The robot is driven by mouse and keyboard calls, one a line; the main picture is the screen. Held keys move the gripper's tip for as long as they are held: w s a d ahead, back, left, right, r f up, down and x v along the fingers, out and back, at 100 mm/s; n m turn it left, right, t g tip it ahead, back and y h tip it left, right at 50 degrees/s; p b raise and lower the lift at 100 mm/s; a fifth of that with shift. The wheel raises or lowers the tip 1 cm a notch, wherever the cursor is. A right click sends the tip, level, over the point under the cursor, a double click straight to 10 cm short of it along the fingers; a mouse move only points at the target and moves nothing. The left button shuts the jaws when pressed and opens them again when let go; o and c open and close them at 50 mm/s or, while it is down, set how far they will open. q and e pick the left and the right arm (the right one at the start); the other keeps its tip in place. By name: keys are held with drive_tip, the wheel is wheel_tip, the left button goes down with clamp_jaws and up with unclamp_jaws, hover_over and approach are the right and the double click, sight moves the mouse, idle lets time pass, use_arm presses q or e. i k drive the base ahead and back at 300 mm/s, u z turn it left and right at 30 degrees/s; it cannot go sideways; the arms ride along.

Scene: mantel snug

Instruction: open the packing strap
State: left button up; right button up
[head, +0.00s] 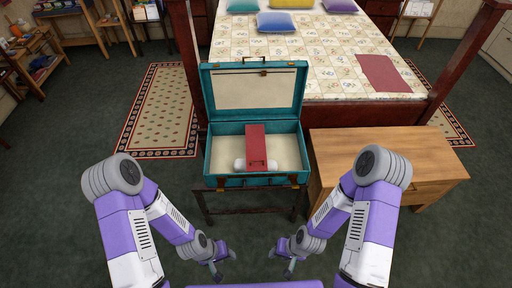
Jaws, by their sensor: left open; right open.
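A teal suitcase (212,140) stands open on a dark stand, its lid raised at the back. The packing strap appears to be the wide red band (256,143) inside, running front to back over the middle of the cream-lined base. A small dark mark, perhaps a buckle, shows near its front end. White ends of something (239,163) stick out on both sides under the band. My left gripper (226,266) and my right gripper (281,264) are both open and empty, low in front of the suitcase, apart from it.
A dark stand (246,213) bears the suitcase. A wooden table (385,152) stands close on its right. A bed (325,62) with a dark red frame is behind, with a flat red piece (383,76) on it. A patterned rug (161,105) lies left.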

sight(256, 155)
drive_tip(key=k, duration=0.5)
drive_tip(key=u, duration=1.15)
drive_tip(key=i, duration=0.6)
drive_tip(key=z, duration=0.65)
drive_tip(key=i, duration=0.5)
drive_tip(key=z, duration=0.05)
